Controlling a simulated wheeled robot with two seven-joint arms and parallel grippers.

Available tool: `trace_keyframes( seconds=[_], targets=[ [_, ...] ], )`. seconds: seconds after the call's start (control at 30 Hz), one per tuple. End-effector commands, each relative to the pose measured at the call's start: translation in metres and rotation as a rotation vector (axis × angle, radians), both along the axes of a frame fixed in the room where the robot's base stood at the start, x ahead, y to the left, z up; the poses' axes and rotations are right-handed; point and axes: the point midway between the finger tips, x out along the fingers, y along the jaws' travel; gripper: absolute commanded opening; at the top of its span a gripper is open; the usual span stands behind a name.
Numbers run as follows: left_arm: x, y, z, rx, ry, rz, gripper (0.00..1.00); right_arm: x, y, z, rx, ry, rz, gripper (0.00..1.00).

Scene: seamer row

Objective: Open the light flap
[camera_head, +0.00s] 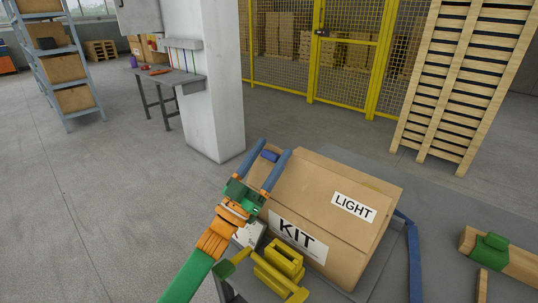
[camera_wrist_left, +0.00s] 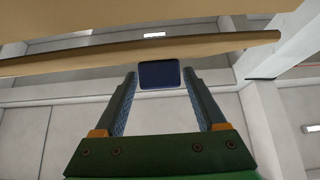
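A cardboard box (camera_head: 308,190) stands on the grey table, with a "LIGHT" label (camera_head: 354,207) on its upper panel and a "KIT" label (camera_head: 298,239) lower down. The upper panel lies across the box. A small dark blue tab (camera_head: 270,156) is at the panel's far left edge; it also shows in the left wrist view (camera_wrist_left: 160,75) below a cardboard edge (camera_wrist_left: 140,49). My left gripper (camera_head: 274,152) is open, its blue fingers at the box's left side. The tab appears between the fingertips, with small gaps on both sides. My right gripper is out of view.
Yellow parts (camera_head: 283,262) sit in front of the box. A blue bar (camera_head: 414,262) is right of it, and a wooden piece with a green part (camera_head: 489,249) lies farther right. A white pillar (camera_head: 211,80) stands behind; the floor at left is clear.

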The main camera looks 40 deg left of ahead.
Motion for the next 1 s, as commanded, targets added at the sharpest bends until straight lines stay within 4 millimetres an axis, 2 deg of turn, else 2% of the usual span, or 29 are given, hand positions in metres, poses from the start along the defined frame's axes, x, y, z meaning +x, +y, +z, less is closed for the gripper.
trace_keyframes(
  seconds=[0.33, 0.57, 0.7, 0.97, 1.0],
  targets=[
    [-0.002, 0.000, -0.003, -0.001, 0.002, 0.000, 0.85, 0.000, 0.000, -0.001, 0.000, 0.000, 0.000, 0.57],
    [-0.038, 0.003, -0.034, -0.001, 0.006, 0.000, 0.85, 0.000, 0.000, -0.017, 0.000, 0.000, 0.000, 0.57],
    [-0.054, 0.004, -0.043, -0.001, 0.003, -0.001, 0.85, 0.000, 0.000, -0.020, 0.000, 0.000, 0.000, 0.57],
    [-0.057, 0.004, -0.043, 0.000, 0.000, 0.000, 0.85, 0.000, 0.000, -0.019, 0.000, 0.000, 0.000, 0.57],
    [-0.057, 0.004, -0.043, 0.000, 0.000, 0.000, 0.74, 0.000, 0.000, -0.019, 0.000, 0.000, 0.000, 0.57]
  ],
)
